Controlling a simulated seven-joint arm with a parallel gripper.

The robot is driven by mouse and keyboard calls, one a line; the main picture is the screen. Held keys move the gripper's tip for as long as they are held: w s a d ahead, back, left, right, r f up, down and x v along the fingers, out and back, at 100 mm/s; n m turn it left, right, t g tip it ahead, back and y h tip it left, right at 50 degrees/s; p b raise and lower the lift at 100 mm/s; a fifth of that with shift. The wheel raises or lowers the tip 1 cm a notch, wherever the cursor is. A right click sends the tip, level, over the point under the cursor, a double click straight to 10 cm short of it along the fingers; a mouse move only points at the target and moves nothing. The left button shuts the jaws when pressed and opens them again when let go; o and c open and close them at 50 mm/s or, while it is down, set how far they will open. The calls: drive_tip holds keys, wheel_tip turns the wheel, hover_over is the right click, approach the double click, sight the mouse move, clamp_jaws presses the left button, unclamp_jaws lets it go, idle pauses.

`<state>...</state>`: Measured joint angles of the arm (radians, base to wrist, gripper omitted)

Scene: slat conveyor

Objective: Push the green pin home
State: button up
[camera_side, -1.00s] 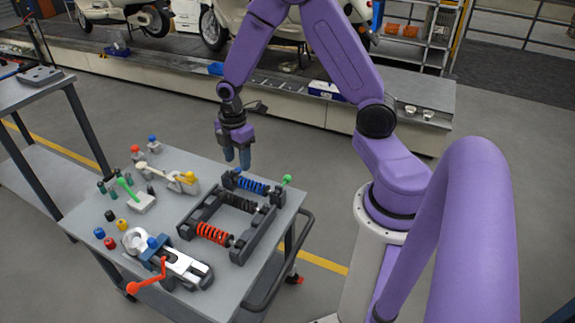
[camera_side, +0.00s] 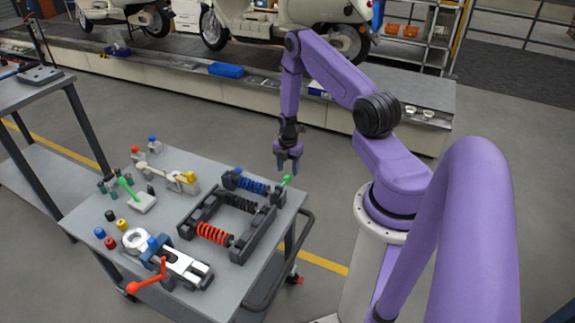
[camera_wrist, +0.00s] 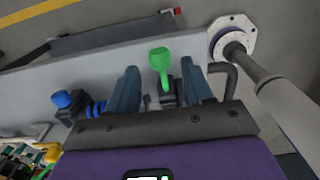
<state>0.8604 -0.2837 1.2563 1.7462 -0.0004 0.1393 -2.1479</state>
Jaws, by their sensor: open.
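The green pin (camera_side: 287,180) has a round green head and sticks out at the right end of a dark spring fixture (camera_side: 245,245) on the cart. In the wrist view the green pin (camera_wrist: 161,60) shows between my fingers, with its head beyond the fingertips. My gripper (camera_side: 288,168) is open, pointing down just above the pin's head in the side view. In the wrist view my gripper (camera_wrist: 162,78) has a finger on each side of the pin, with gaps on both sides. Whether the fingers are at the pin's height is hard to tell.
The fixture holds a blue spring (camera_side: 250,186) and a red spring (camera_side: 213,233). A clamp with a red handle (camera_side: 147,287), a green-handled block (camera_side: 140,202) and several small coloured pegs stand on the grey cart top (camera_side: 90,218). A blue knob (camera_wrist: 62,99) sits left of the pin.

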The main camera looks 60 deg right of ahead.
sight(282, 186)
drive_tip(key=shift+f, duration=2.75)
drive_tip(key=c, duration=0.8)
drive_tip(key=shift+a, duration=2.4)
drive_tip(key=shift+c, duration=0.2)
drive_tip(key=o, duration=0.8)
drive_tip(key=shift+o, duration=0.2)
drive_tip(key=shift+r, duration=0.1)
drive_tip(key=shift+r, duration=3.4)
